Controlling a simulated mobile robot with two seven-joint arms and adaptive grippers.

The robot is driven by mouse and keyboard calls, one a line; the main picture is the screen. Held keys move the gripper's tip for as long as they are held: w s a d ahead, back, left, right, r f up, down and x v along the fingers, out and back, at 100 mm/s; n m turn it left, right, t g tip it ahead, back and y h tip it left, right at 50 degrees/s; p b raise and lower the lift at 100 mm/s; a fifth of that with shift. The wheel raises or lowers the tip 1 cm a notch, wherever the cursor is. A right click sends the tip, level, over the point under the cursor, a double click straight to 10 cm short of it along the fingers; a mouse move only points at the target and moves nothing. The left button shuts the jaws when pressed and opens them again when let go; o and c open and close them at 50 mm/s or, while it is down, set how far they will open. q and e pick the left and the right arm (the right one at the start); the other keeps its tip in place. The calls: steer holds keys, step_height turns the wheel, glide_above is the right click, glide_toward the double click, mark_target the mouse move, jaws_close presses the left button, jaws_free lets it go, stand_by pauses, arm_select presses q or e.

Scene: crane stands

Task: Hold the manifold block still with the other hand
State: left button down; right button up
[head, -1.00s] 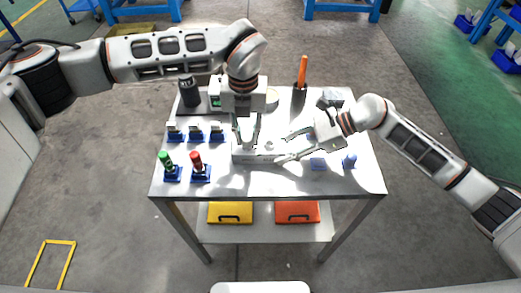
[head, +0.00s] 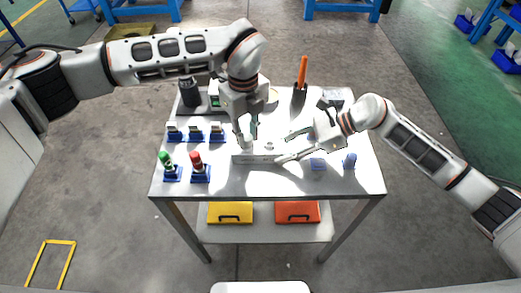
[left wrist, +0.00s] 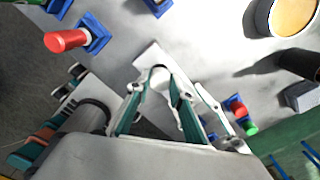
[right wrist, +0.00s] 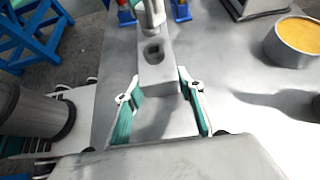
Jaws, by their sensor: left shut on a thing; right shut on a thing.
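The pale manifold block (head: 252,159) lies near the middle of the table. My right gripper (head: 288,146) is shut across its right end. In the right wrist view, my right gripper's fingers (right wrist: 159,78) press on both sides of the block (right wrist: 165,76), and a dark open port shows in its top. My left gripper (head: 246,131) points down over the block's left end and is shut on a pale cylindrical fitting (head: 247,143). The fitting also shows between my left fingers in the left wrist view (left wrist: 160,74). It stands upright at the block; its lower end is hard to see.
The front table strip is clear.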

arm_select(q)
steer(key=shift+r+n, duration=0.1)
steer(key=shift+n, duration=0.4)
steer(key=n, duration=0.4)
steer(key=shift+n, duration=0.6)
steer(key=n, duration=0.5)
steer(key=c, duration=1.7)
jaws_free()
